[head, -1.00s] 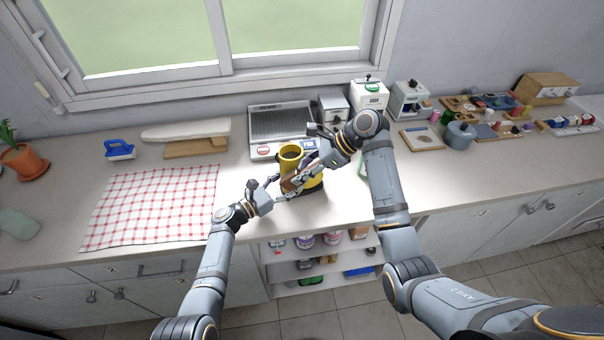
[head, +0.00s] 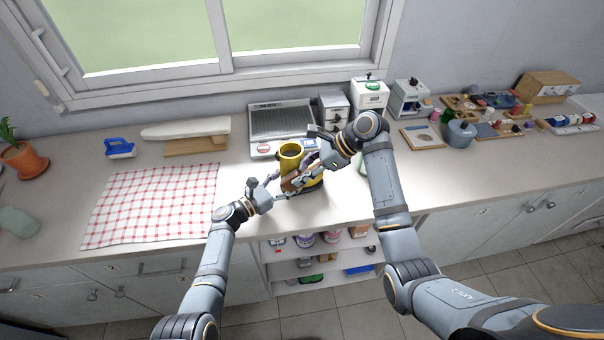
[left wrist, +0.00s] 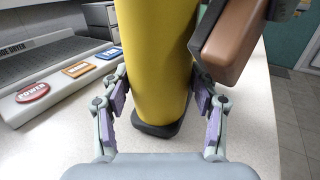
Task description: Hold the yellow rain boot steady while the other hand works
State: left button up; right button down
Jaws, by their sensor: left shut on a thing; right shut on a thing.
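The yellow rain boot (head: 290,158) stands upright on the counter, near its front edge. My left gripper (head: 281,187) is shut on the boot from the front left. In the left wrist view the boot (left wrist: 158,50) rises between the purple-padded fingers, its dark sole on the counter. My right gripper (head: 304,176) is shut on a brown block (left wrist: 238,38), which looks like a brush. The block is against or very close to the boot's right side; contact is unclear. The boot's foot is partly hidden by my grippers in the head view.
A boot dryer (head: 281,122) with coloured buttons stands behind the boot. A red-checked cloth (head: 150,205) lies to the left, with an ironing board (head: 187,130) and blue-handled item (head: 120,149) behind it. A blue-grey pot (head: 459,136) stands right.

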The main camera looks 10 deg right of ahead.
jog(key=shift+r, duration=0.5)
jog(key=shift+w+f, duration=0.1)
jog(key=shift+f, duration=1.15)
jog(key=shift+r, duration=1.25)
pick_arm(q)
jog(key=shift+f, duration=0.1)
pick_arm(e)
jog(key=shift+f, duration=0.6)
jog(key=s, duration=0.4)
